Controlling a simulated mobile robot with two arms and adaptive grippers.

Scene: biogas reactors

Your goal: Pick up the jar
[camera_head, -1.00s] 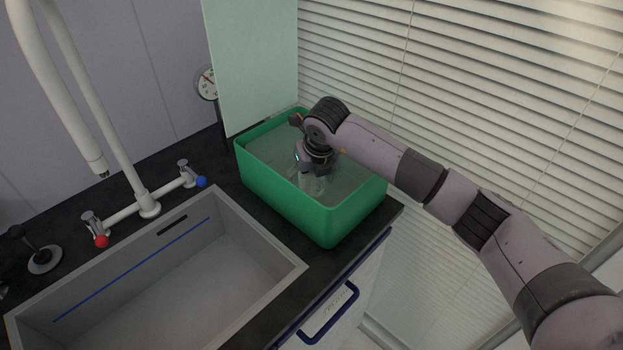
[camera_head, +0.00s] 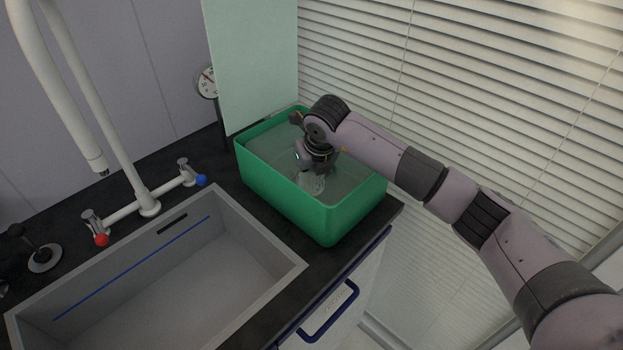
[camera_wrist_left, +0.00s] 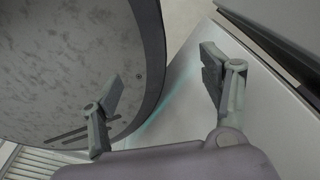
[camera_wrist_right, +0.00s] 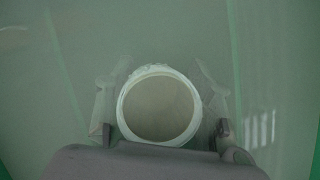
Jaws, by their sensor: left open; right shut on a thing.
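The jar (camera_wrist_right: 158,106) is a clear vessel with a pale round rim, seen from above in the right wrist view. It stands in the water of the green tub and shows faintly below my gripper in the head view (camera_head: 312,183). My right gripper (camera_wrist_right: 160,100) reaches down into the tub, with one finger on each side of the jar, shut on it. Its fingertips look blurred under the water. My left gripper (camera_wrist_left: 165,95) is open and empty in the left wrist view, away from the tub.
The green tub (camera_head: 285,205), filled with water, stands on the dark counter (camera_head: 237,183) beside the blinds. A grey sink (camera_head: 180,285) with a white faucet (camera_head: 148,205) lies to its left. A pale panel (camera_head: 250,65) and a round gauge (camera_head: 207,83) stand behind the tub.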

